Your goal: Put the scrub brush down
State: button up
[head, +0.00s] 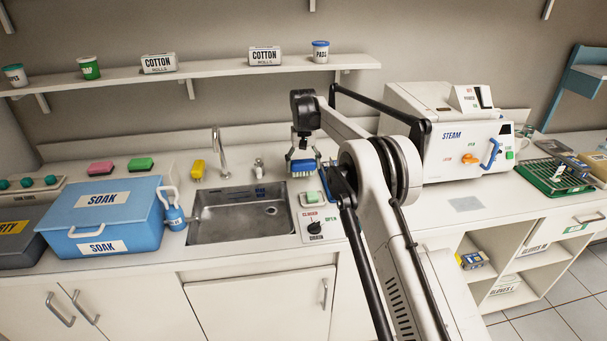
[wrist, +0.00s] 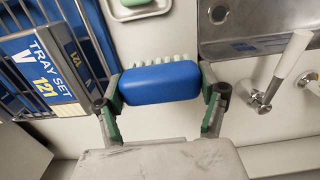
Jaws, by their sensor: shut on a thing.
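The scrub brush is a blue block with pale bristles (head: 302,168). It also shows in the wrist view (wrist: 160,83), lying crosswise between the two fingers. My gripper (head: 303,161) is shut on the brush from both ends, in the wrist view (wrist: 163,92) with one finger at each end. In the head view, the brush is just right of the sink's back right corner, with bristles facing down. I cannot tell whether the bristles touch the counter. A green soap bar (head: 311,197) sits in a pale dish in front of it.
The steel sink (head: 200,222) lies to the left, with a faucet (head: 218,150) behind it. In the wrist view, a wire rack with a "Tray Set V 121" label (wrist: 42,68) stands close on the left. A steam unit (head: 455,150) stands right.

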aim_at(304, 175)
jog(key=shift+f, duration=2.05)
jog(key=shift+f, duration=0.25)
jog(key=o, duration=1)
jog(key=shift+r, duration=0.1)
jog(key=shift+o, duration=0.2)
